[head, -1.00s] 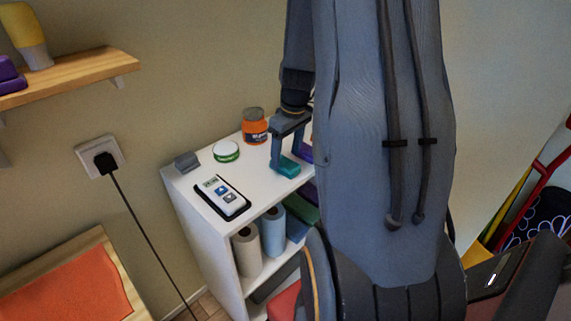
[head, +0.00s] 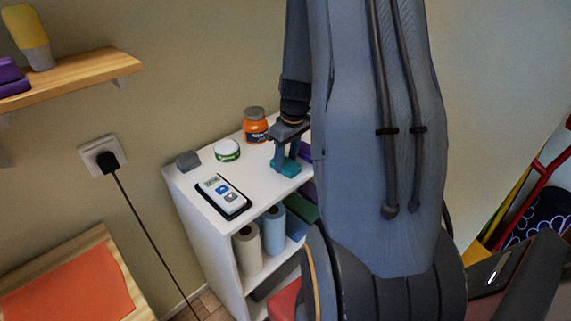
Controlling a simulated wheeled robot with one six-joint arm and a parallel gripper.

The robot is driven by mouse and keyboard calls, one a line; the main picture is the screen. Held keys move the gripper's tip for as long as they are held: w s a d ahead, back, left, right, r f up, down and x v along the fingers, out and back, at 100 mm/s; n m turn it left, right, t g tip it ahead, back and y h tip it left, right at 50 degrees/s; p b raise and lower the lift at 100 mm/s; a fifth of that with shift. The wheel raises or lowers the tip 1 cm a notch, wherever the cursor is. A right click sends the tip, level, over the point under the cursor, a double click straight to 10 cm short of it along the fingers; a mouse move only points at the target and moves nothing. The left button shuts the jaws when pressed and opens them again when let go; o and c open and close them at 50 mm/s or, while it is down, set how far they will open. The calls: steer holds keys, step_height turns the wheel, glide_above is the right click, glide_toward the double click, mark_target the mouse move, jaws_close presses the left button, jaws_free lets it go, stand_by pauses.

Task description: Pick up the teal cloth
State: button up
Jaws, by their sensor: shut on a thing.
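The teal cloth (head: 289,170) is a small folded piece on the white shelf unit's top, near its front right edge. My gripper (head: 285,163) points down over it, with its fingers closed on the cloth. The cloth appears to be still at the level of the top; I cannot tell whether it touches the surface. My arm hides the area to the right of the gripper.
On the white shelf unit (head: 205,214) stand an orange jar (head: 255,131), a green-and-white tin (head: 227,151), a small grey block (head: 188,160) and a white device (head: 223,194). A purple thing (head: 306,152) lies just right of my gripper.

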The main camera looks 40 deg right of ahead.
mark_target(286, 162)
steer(key=shift+r, duration=0.1)
step_height(286, 162, up, 10)
steer(key=b, duration=0.2)
stand_by(0.3)
